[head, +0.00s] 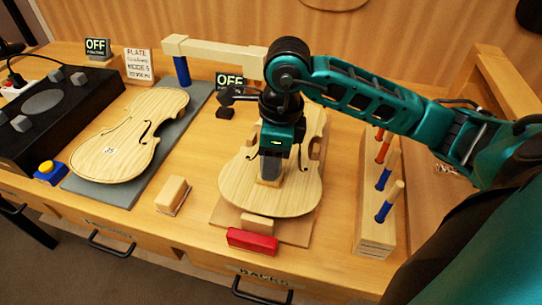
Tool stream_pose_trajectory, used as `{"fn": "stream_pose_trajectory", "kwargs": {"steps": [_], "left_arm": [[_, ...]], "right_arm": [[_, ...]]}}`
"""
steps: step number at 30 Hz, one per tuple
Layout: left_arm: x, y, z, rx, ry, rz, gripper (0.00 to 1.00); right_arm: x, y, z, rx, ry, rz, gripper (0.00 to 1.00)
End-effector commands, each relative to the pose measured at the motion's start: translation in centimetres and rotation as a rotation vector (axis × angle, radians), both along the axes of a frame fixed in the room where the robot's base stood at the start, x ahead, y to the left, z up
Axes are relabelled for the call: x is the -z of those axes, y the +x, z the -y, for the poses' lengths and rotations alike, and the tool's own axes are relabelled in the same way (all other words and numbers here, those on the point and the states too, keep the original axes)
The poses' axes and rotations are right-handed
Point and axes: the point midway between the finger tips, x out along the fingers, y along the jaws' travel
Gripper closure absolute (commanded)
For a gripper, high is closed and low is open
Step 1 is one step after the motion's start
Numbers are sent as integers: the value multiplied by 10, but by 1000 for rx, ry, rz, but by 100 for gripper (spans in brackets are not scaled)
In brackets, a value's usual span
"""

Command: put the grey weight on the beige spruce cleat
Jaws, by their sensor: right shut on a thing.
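My right gripper (271,155) comes down over the right-hand violin plate (235,180). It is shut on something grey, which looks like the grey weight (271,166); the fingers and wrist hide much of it. A small beige block, apparently the spruce cleat (267,183), lies on the plate right below the fingers. I cannot tell whether the weight touches the cleat. My left gripper is not in view.
Another violin plate (125,140) lies on a grey mat at left. A beige block (172,195) and a red block (252,241) are near the front edge. A rack with blue- and red-marked handles (375,232) stands right. A beige arm (215,51) spans behind.

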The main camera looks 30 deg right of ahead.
Motion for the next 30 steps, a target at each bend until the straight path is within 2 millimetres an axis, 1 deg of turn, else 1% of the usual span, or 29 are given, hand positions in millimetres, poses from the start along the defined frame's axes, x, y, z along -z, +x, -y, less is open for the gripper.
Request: {"fn": "stream_pose_trajectory", "kwargs": {"steps": [3, 8, 9, 16, 22, 25, 28, 30], "left_arm": [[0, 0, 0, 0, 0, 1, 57], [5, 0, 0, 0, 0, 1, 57], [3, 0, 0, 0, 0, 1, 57], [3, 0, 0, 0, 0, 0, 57], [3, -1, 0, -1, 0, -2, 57], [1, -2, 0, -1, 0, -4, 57], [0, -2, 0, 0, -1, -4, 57], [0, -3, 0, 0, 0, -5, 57]], "right_arm": [[-2, 1, 0, 0, 1, 3, 100], [3, 1, 0, 0, 1, 3, 100], [2, 0, 0, 0, 1, 1, 52], [2, 0, 0, 0, 1, 1, 31], [2, 0, 0, 0, 1, 1, 31], [-1, 0, 0, 0, 1, 1, 31], [-11, 1, 1, 0, 1, 6, 31], [-23, 0, 2, 0, 1, 7, 31]]}}
